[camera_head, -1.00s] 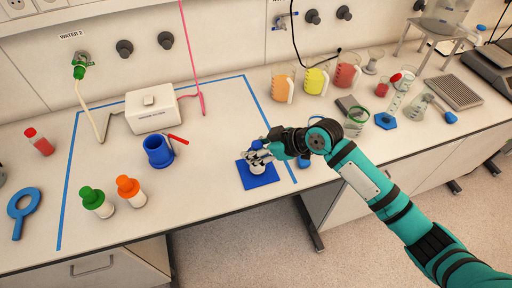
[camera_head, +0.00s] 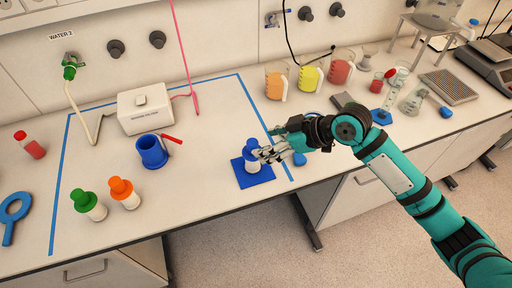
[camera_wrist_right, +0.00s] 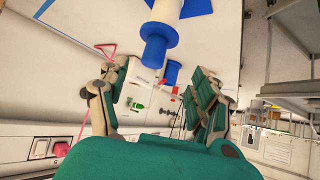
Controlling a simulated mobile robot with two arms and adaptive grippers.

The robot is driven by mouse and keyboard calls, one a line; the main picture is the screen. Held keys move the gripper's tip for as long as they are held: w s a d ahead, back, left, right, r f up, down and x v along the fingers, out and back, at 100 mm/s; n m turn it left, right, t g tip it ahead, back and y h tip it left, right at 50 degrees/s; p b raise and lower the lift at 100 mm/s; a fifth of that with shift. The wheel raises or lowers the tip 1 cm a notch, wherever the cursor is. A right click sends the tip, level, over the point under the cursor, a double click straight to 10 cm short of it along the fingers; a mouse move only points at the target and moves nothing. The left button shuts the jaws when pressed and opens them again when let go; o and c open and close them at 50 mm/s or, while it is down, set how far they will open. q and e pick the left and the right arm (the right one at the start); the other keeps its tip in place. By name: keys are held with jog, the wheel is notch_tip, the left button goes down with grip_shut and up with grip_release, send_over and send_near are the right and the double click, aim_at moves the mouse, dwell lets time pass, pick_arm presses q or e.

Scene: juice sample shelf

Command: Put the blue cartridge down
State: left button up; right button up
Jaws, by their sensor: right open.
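The blue cartridge (camera_head: 252,147), with a blue top and white body, stands upright on the square blue mat (camera_head: 263,180). My right gripper (camera_head: 265,155) is open just to the right of the cartridge. In the right wrist view, the cartridge's blue top (camera_wrist_right: 158,43) lies beyond the open fingers (camera_wrist_right: 155,90), with a corner of the mat (camera_wrist_right: 198,8) behind it. The fingers look clear of the cartridge there. My left gripper is not in view.
Green (camera_head: 87,203) and orange (camera_head: 122,190) cartridges stand at the left front. A blue jug (camera_head: 152,151) and a white box (camera_head: 146,110) are left of the mat. Several beakers of coloured liquid stand behind my right arm. Bare bench lies between jug and mat.

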jog(key=v, duration=0.5)
jog(key=shift+b, duration=0.35)
